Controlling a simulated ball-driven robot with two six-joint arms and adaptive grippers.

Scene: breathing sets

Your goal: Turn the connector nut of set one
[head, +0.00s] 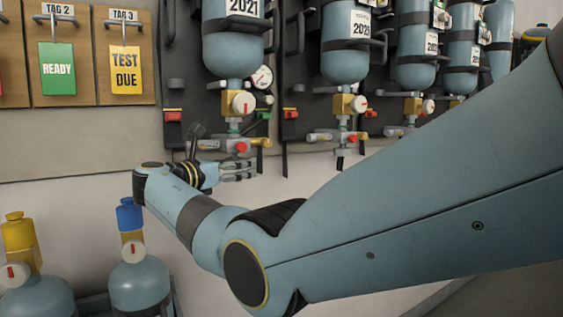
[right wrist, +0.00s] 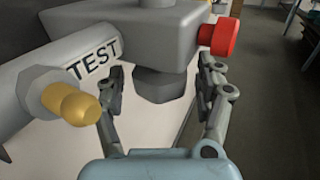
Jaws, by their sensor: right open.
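Set one appears to be the leftmost wall-mounted blue cylinder (head: 233,55), labelled 2021, with a gauge and grey valve block (head: 222,145) below it. My right gripper (head: 238,170) is just under that block, its arm coming in from the right. In the right wrist view, a dark hexagonal nut (right wrist: 165,84) hangs under the grey block (right wrist: 140,35). My right gripper's open fingers (right wrist: 160,92) stand on either side of the nut, with gaps visible. The nut is too small to make out in the head view. My left gripper is not in view.
A red knob (right wrist: 219,38) and a grey TEST tube (right wrist: 75,72) with a brass tip (right wrist: 72,103) flank the nut. More sets (head: 345,50) hang to the right. Two cylinders (head: 140,283) stand lower left. Tags (head: 58,68) hang upper left.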

